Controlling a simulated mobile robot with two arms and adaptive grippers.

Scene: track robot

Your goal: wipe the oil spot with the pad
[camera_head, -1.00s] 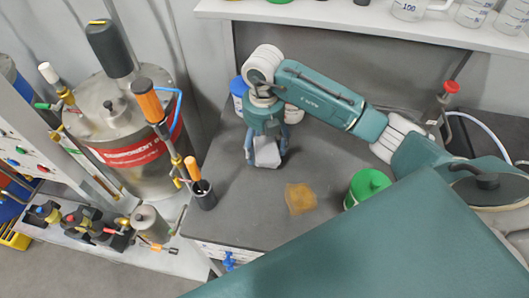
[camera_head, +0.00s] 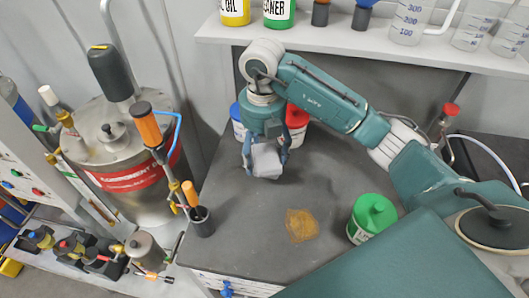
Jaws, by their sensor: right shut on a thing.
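The oil spot (camera_head: 301,225) is an amber patch on the dark grey bench top (camera_head: 245,215), near its front. The pad (camera_head: 267,160) is a small light grey block. My right gripper (camera_head: 266,163) is shut on the pad, with one finger on each side. It holds the pad behind and to the left of the oil spot, apart from it. I cannot tell whether the pad touches the bench. My left gripper is not in view.
A green-lidded container (camera_head: 371,218) stands just right of the spot. A blue container (camera_head: 238,118) and a red-topped container (camera_head: 297,122) stand behind my gripper. A dark cup (camera_head: 201,221) with an orange-handled tool stands at the left edge. A shelf (camera_head: 380,45) with beakers hangs behind.

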